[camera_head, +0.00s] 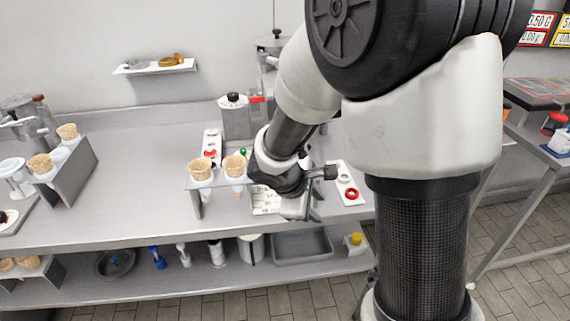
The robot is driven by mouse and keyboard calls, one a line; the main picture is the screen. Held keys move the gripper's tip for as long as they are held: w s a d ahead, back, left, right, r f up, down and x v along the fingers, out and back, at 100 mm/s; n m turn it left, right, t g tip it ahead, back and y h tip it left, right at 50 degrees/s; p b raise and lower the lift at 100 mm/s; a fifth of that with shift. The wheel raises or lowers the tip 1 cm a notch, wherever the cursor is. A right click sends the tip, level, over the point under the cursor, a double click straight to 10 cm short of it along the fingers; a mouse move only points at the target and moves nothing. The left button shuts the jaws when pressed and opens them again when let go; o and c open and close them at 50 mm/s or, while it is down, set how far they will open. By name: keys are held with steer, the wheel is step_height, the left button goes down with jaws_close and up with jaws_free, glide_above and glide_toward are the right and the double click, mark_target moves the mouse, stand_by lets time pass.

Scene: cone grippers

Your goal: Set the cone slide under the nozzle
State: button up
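Two cones, a left one (200,169) and a right one (235,165), stand in a light metal stand (193,184) on the counter, left of my wrist. I cannot tell whether this stand is the cone slide. A metal machine (236,121) with a black knob and a red part stands behind it. No nozzle shows clearly; my arm covers part of that area. My gripper (297,207) is over the counter's front part, beside the cone stand. Its fingers are small and partly hidden behind my wrist, so I cannot tell whether they are open or hold anything.
A white strip with red rings (348,184) lies right of my wrist. Another stand with cones (72,168) is at the left. A wall shelf (155,68) hangs above. The lower shelf holds a grey tub (302,245). The counter (145,185) is clear at centre left.

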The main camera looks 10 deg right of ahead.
steer(key=w+d+r+m+t+y+b, duration=0.1)
steer(key=w+d+r+m+t+y, duration=0.2)
steer(key=w+d+r+m, duration=0.3)
steer(key=w+d+f+n+t+y+b, duration=0.25)
steer(key=w+t+y+b, duration=0.2)
steer(key=y, duration=0.25)
steer(key=s+a+r+t+y, duration=0.1)
steer(key=s+r+t+y, duration=0.1)
steer(key=s+y, duration=0.7)
steer(key=f+b+x, duration=0.1)
steer(key=b+x, duration=0.3)
steer(key=x, duration=1.3)
steer(key=shift+s+a+f+h, duration=0.2)
steer(key=shift+s+a+h, duration=0.05)
steer(key=shift+h, duration=0.05)
steer(key=shift+m+g, duration=0.25)
steer(key=shift+c, duration=0.2)
jaws_close()
